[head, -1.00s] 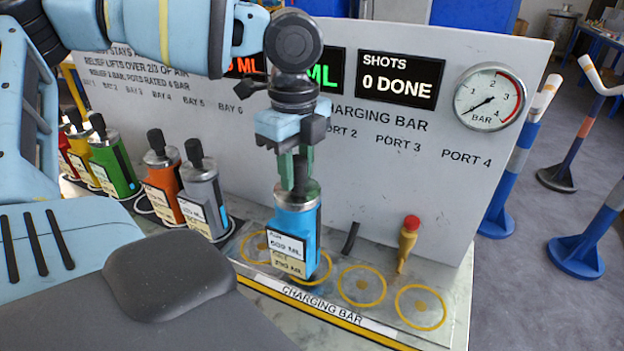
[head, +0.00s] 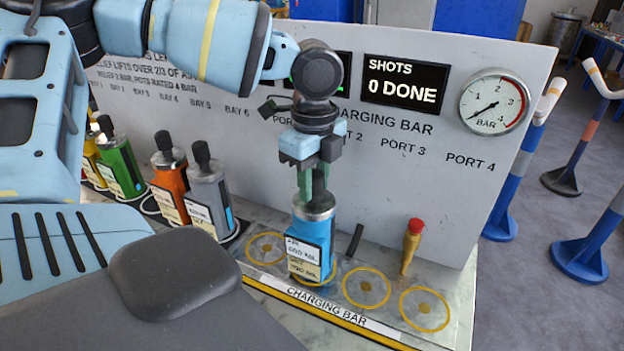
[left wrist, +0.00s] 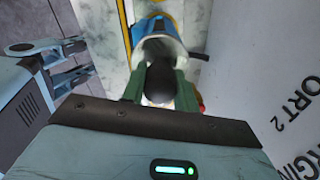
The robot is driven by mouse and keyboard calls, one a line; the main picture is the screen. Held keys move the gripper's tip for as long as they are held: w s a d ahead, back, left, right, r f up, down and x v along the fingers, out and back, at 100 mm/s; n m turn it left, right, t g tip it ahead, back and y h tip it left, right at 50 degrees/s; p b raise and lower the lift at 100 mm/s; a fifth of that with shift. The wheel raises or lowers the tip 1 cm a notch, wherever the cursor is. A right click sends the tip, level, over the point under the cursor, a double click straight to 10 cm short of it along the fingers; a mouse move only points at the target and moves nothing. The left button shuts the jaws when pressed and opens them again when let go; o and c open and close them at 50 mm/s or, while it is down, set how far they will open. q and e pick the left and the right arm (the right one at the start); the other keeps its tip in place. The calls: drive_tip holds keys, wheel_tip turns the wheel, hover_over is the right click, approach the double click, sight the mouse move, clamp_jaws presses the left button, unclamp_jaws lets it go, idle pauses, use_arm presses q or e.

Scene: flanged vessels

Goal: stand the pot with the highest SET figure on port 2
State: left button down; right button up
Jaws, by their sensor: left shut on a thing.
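My left gripper (head: 312,188) is shut on the dark knob on top of the blue pot (head: 313,245). The pot is upright, with two labels whose figures are too blurred to read surely. It is over the second ring of the charging bar, port 2 (head: 329,280), and hides most of that ring. I cannot tell whether its base touches the bar. In the left wrist view the knob (left wrist: 160,82) sits between the green fingers, with the pot's blue body (left wrist: 150,27) beyond. My right gripper is not in view.
Ring ports 1 (head: 265,248), 3 (head: 366,287) and 4 (head: 424,309) are empty. A dark lever (head: 355,241) and a red-topped handle (head: 411,246) stand behind them. Grey (head: 209,194), orange (head: 170,180) and green (head: 121,165) pots stand at left. The panel reads 0 DONE.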

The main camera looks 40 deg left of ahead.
use_arm(q)
drive_tip(key=shift+f, duration=0.15)
drive_tip(key=c, duration=1.1)
unclamp_jaws()
wheel_tip(320, 180, up, 12)
drive_tip(key=shift+r+b, duration=0.1)
drive_tip(key=shift+b, duration=0.3)
